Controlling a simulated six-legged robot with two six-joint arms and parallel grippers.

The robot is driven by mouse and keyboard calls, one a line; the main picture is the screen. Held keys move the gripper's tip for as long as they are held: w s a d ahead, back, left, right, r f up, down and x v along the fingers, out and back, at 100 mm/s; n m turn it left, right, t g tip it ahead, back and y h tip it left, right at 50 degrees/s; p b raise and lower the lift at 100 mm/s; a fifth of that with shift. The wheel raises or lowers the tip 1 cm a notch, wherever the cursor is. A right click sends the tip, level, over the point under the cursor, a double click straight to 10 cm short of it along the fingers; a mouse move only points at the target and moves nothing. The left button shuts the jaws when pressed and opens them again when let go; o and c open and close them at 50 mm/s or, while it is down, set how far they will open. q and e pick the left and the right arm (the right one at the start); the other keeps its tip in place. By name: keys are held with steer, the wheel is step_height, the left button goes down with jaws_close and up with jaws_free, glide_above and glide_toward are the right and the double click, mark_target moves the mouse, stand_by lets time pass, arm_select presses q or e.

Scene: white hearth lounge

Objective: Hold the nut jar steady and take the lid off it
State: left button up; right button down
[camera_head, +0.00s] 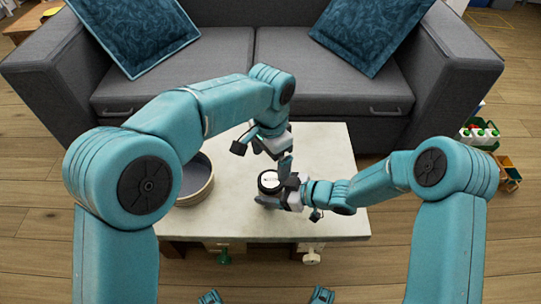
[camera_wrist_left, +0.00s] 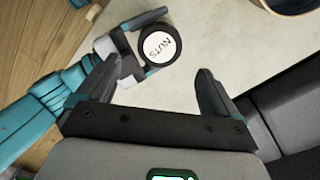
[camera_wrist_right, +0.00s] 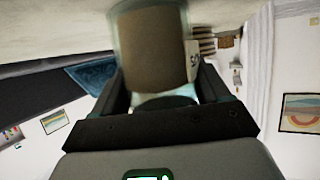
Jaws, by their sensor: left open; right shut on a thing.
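The nut jar (camera_head: 268,182) stands on the pale low table, with a dark round lid (camera_wrist_left: 160,45) on top bearing a white disc that reads NUTS. My right gripper (camera_head: 280,188) is shut on the jar's sides from the right. In the right wrist view the jar's brown body (camera_wrist_right: 152,48) fills the space between the fingers, and the lid is not clear there. My left gripper (camera_head: 268,156) is open and empty above the jar. In the left wrist view the lid lies just beyond the open fingertips (camera_wrist_left: 165,82), apart from them.
A round grey container (camera_head: 196,182) stands on the table (camera_head: 325,150) to the left of the jar, partly hidden by my left arm. A grey sofa (camera_head: 325,75) with blue cushions is behind the table. The table's right part is clear.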

mark_target(271, 180)
arm_select(q)
steer(key=m, duration=0.5)
steer(key=shift+m, duration=0.3)
steer(key=m, duration=0.2)
steer(key=shift+r+m, duration=0.1)
steer(key=shift+m, duration=0.3)
steer(key=m, duration=0.7)
steer(key=shift+m, duration=0.3)
steer(key=shift+f, duration=0.2)
step_height(271, 180, down, 7)
steer(key=shift+f, duration=0.2)
